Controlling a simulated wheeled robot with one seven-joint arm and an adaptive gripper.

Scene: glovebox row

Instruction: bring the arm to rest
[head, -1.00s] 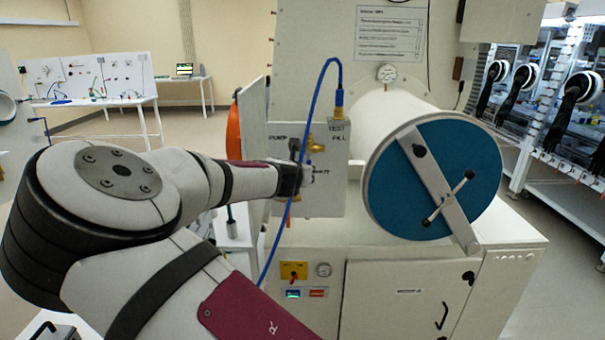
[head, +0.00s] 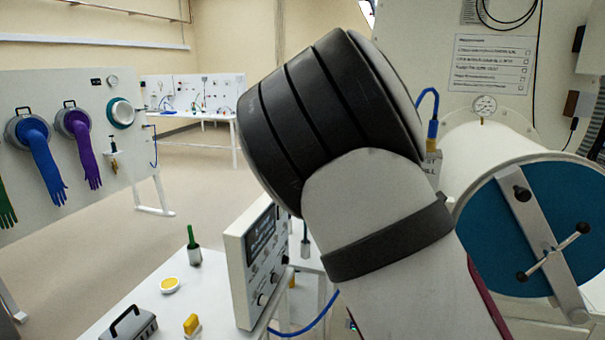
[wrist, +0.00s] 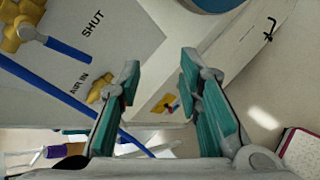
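My gripper (wrist: 158,85) shows in the wrist view with its two teal-padded fingers spread apart and nothing between them. It is near the valve panel (wrist: 120,45) marked "SHUT" and "AIR IN", which has brass fittings and a blue hose (wrist: 60,82). I cannot tell that the fingers touch anything. In the head view my arm is folded up in the middle, and its links hide the gripper and most of the valve panel.
The antechamber with a blue round door (head: 500,245) stands at the right. Open floor (head: 190,190) lies behind.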

